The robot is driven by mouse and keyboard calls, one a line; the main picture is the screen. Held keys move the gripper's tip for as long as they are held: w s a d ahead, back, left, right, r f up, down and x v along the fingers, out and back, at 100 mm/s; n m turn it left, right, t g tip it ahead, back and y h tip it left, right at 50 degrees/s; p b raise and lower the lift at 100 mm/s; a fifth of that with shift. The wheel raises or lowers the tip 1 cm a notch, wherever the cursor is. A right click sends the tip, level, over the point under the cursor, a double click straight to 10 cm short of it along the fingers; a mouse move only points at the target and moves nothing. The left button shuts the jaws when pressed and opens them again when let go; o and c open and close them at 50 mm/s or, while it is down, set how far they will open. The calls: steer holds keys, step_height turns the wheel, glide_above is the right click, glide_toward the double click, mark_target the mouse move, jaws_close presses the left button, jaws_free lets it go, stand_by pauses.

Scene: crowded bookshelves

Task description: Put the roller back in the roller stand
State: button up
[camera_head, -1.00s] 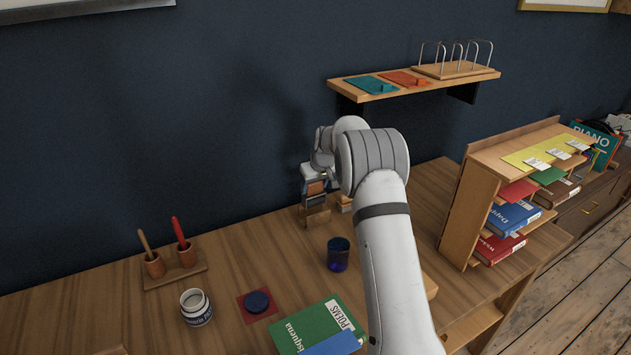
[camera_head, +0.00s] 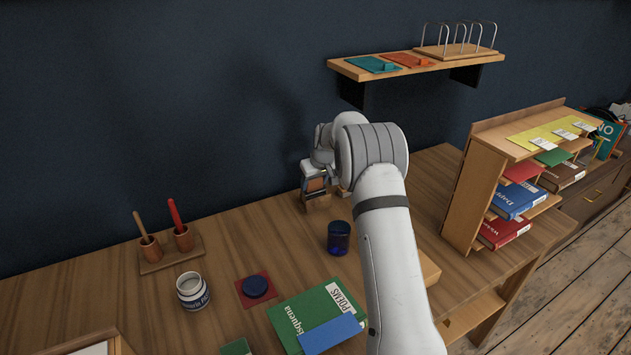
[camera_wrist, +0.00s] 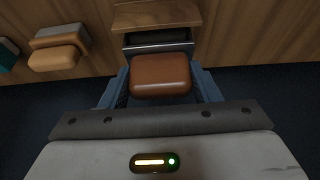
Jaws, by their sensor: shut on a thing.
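My gripper (camera_wrist: 160,88) is shut on a brown, rounded block, which I take to be the roller's handle (camera_wrist: 160,72), between its blue-grey fingers. In the head view my gripper (camera_head: 316,182) is low over the back of the desk near the wall, partly hidden by my arm. A wooden block, likely the roller stand (camera_wrist: 155,16), lies just beyond the handle in the wrist view, with a dark slot or roller part between them. Its wood also shows under my gripper in the head view (camera_head: 314,203). I cannot tell whether the roller touches the stand.
A tan-topped wooden piece (camera_wrist: 54,58) stands left in the wrist view. A dark blue cup (camera_head: 338,237) is in front of my gripper.

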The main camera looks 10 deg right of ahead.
steer(key=shift+f+b, duration=0.5)
steer(key=shift+f, duration=0.05)
steer(key=o, duration=1)
steer(key=shift+o, duration=0.2)
steer(key=b+v, duration=0.1)
steer(key=v, duration=0.6)
steer(key=shift+s+d+r, duration=0.1)
steer(key=shift+s+r, duration=0.05)
steer(key=shift+r, duration=0.1)
steer(key=s+r+m, duration=0.1)
steer(key=s+r, duration=0.4)
steer(key=s, duration=0.5)
steer(key=s+r+m, duration=0.1)
steer(key=s+r, duration=0.4)
steer(key=s, duration=0.5)
steer(key=s+f+m+g+h, duration=0.1)
steer(key=s+f, duration=0.2)
steer(key=s, duration=2.4)
steer(key=shift+a+m, duration=0.3)
